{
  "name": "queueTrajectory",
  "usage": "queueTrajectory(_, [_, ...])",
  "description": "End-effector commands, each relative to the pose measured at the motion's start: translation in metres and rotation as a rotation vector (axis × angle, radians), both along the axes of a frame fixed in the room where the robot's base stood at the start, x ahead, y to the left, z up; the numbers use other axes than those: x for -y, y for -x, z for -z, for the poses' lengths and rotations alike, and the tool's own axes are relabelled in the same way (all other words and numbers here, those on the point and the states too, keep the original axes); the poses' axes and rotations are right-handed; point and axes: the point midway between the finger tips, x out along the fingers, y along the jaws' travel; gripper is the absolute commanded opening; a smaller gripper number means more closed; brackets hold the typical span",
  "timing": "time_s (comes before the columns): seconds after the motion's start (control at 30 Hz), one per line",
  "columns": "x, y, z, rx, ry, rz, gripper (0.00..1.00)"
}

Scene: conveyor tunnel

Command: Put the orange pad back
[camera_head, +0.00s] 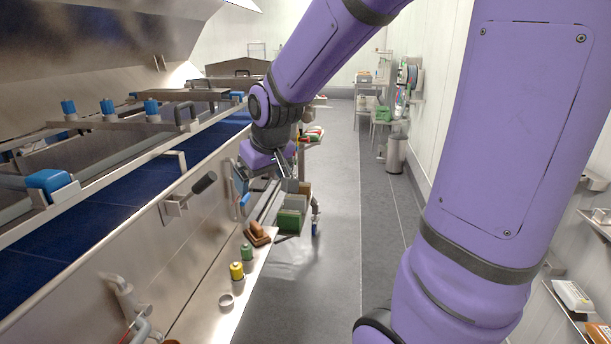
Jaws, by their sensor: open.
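An orange-brown block-like piece (258,234) lies on the narrow metal shelf along the conveyor's side; it may be the orange pad, but it is too small to be sure. My gripper (287,182) hangs at the end of my purple arm, above and beyond this piece. The gripper is open and apart from it. I see nothing held in it, though the fingertips are small here. A green block (289,221) sits in a holder at the shelf's far right, below the gripper.
A green-topped bottle (247,252), a yellow bottle (237,271) and a pale ring (226,300) stand nearer on the shelf. The conveyor's blue belt (120,195) and a black-handled lever (190,198) are at left. Grey floor (330,220) is open at right.

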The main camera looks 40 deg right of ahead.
Motion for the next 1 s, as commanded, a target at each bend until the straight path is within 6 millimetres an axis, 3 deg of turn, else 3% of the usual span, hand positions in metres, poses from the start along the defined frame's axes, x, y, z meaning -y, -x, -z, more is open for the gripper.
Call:
queueTrajectory(0.1, [-0.014, 0.034, -0.027, 0.016, -0.003, -0.009, 0.93])
queueTrajectory(0.3, [-0.032, 0.093, -0.058, 0.029, -0.017, -0.022, 0.93])
queueTrajectory(0.6, [-0.047, 0.168, -0.078, 0.038, -0.045, -0.039, 0.93])
queueTrajectory(0.77, [-0.049, 0.185, -0.079, 0.037, -0.052, -0.043, 0.93])
queueTrajectory(1.0, [-0.049, 0.187, -0.079, 0.036, -0.053, -0.043, 0.93])
